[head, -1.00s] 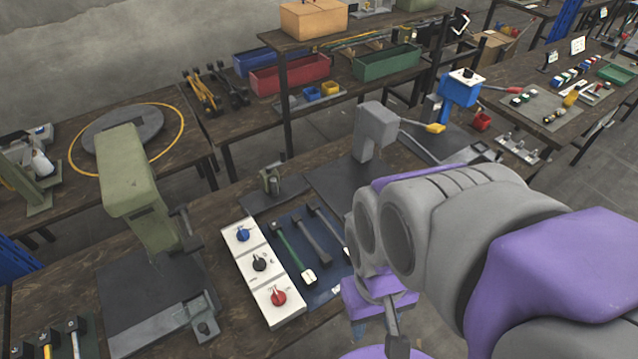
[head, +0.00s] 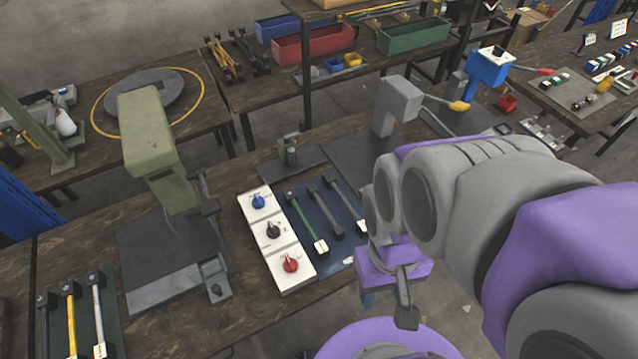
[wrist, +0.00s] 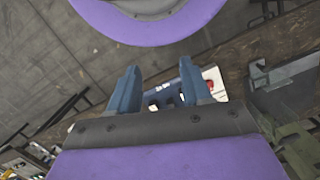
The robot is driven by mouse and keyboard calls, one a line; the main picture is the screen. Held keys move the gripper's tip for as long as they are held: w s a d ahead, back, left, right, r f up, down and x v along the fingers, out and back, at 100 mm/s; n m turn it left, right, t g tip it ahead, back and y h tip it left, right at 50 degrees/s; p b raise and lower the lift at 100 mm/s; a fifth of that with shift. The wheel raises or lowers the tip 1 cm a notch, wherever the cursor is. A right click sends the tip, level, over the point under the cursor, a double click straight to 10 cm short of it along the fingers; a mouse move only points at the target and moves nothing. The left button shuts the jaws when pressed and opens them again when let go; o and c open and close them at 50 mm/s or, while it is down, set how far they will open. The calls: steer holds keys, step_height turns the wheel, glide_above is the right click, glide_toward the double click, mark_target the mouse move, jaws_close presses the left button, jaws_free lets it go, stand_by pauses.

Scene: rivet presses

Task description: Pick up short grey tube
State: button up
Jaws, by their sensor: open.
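Several tubes lie on a dark blue mat (head: 330,270) on the bench: a green one (head: 306,222) with a white end, a dark grey one (head: 325,213), and another grey one (head: 346,201) partly hidden by my arm. I cannot tell which is the short grey tube; a pale grey tube (head: 98,308) also lies on a green mat at the lower left. My gripper (wrist: 158,85) is open and empty, its blue-grey fingers well apart. In the head view it hangs right of the blue mat, partly hidden by my arm.
A white panel (head: 280,244) with blue, black and red knobs borders the mat on the left. A green press (head: 150,150) stands farther left, a grey press (head: 396,105) behind the mat. A yellow tube (head: 71,315) lies at the lower left. Open floor lies before the bench.

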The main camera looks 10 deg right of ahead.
steer(key=w+f+n, duration=0.1)
steer(key=w+f, duration=0.1)
steer(key=w, duration=0.8)
steer(key=w+f+n, duration=0.1)
steer(key=w+f, duration=0.1)
steer(key=w, duration=0.8)
steer(key=n+t+b, duration=0.2)
steer(key=b, duration=0.2)
glide_above(324, 207)
steer(key=f, duration=2.5)
steer(key=shift+d, duration=0.4)
steer(key=f, duration=0.1)
steer(key=f+b, duration=0.1)
steer(key=f, duration=0.3)
steer(key=shift+a+b, duration=0.35)
steer(key=shift+a, duration=0.05)
steer(key=shift+c, duration=0.5)
jaws_close()
